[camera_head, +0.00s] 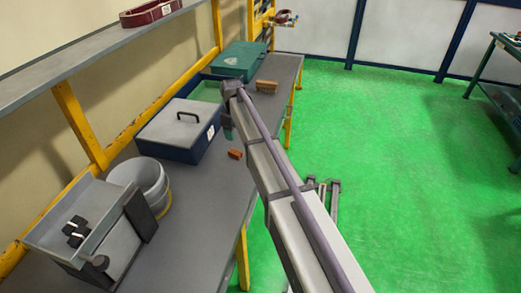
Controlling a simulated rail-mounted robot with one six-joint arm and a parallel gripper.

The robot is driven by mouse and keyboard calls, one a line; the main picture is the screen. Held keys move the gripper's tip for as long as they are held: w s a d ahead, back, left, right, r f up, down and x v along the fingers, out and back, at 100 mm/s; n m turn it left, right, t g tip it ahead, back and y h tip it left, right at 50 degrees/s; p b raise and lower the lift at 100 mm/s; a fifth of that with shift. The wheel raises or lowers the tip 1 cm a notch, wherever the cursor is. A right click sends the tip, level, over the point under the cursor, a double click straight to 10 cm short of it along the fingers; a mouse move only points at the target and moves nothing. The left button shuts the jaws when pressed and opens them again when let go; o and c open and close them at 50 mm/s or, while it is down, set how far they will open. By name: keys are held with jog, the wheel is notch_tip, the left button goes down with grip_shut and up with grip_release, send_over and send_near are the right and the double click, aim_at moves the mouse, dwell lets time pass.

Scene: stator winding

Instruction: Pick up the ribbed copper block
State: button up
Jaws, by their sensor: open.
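A small orange-brown block (236,153), copper in colour, lies on the grey workbench (205,195), just right of a blue box. It is too small here to make out ribs. A longer tan-brown block (267,87) lies farther back on the bench, near the green case.
A blue box with a grey lid (182,125), a white bucket (143,183) and a grey machine (90,225) stand left on the bench. A green case (239,60) stands at the back. A shelf (90,58) overhangs the left side. The green floor is largely clear.

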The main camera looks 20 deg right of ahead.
jog(key=b, duration=0.6)
send_over(236, 152)
notch_tip(236, 152, down, 6)
jog(key=shift+s+a, duration=0.1)
notch_tip(236, 152, down, 5)
jog(key=b, duration=0.5)
jog(key=shift+f, duration=0.1)
jog(key=shift+r+p, duration=0.25)
jog(key=shift+p, duration=0.05)
jog(key=shift+c, duration=0.3)
grip_shut()
